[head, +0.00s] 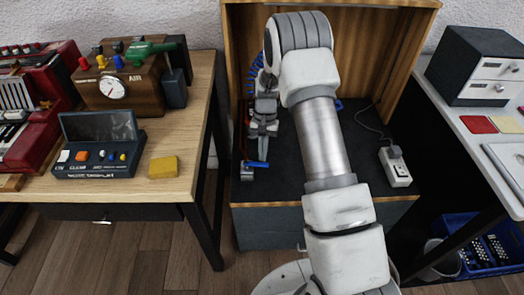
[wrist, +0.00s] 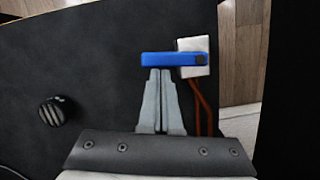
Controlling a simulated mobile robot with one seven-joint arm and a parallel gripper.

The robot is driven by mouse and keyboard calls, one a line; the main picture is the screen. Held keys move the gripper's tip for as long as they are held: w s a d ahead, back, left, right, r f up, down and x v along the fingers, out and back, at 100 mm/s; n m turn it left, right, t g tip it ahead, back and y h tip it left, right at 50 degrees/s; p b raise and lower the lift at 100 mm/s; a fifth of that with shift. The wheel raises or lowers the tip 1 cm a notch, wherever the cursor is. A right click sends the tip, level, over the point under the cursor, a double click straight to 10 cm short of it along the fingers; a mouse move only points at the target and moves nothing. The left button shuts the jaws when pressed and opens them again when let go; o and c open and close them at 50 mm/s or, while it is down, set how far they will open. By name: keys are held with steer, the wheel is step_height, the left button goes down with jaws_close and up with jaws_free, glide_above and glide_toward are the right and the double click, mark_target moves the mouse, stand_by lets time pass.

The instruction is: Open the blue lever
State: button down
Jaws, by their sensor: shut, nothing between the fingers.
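The blue lever (wrist: 165,59) is a short flat bar on a small pale block (wrist: 196,46), with orange wires running from the block. In the wrist view the bar points left from the block. In the head view the blue lever (head: 258,164) lies near the front left of the dark bench top. My gripper (wrist: 160,72) is shut and empty, its fingertips right beside the bar's near edge; I cannot tell whether they touch it. In the head view my gripper (head: 250,153) is small and partly blends with the dark surface.
A dark round knob-like thing (wrist: 52,111) is on the bench top left of my gripper. A white power socket (head: 395,168) is on the bench's right. Wooden walls (head: 377,45) enclose the bench's back and sides. A wooden table (head: 193,128) stands left, a white table (head: 470,125) right.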

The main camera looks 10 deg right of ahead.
mark_target(263, 166)
steer(key=s+m+p, duration=0.1)
steer(key=m, duration=0.2)
steer(key=shift+s+r+y+p, duration=0.2)
steer(key=shift+s+y+p, duration=0.1)
steer(key=shift+s+p, duration=0.05)
steer(key=m, duration=0.1)
steer(key=s+m+p, duration=0.1)
steer(key=m+t, duration=0.1)
steer(key=shift+s+a+m+y, duration=0.3)
steer(key=shift+s+m, duration=0.05)
steer(key=shift+m, duration=0.05)
steer(key=m+p, duration=0.1)
steer(key=m, duration=0.1)
steer(key=s+a+m+t, duration=0.1)
steer(key=shift+s+f+m+p, duration=0.1)
steer(key=shift+s+m+p, duration=0.1)
steer(key=shift+m+p, duration=0.2)
steer(key=m, duration=0.1)
steer(key=a+m, duration=0.1)
steer(key=shift+s+m+t, duration=0.3)
steer(key=shift+s+m, duration=0.1)
steer(key=shift+f, duration=0.1)
steer(key=shift+w, duration=0.15)
steer(key=shift+w+a+p, duration=0.3)
steer(key=shift+w+p, duration=0.1)
steer(key=shift+w, duration=0.25)
steer(key=shift+d, duration=0.1)
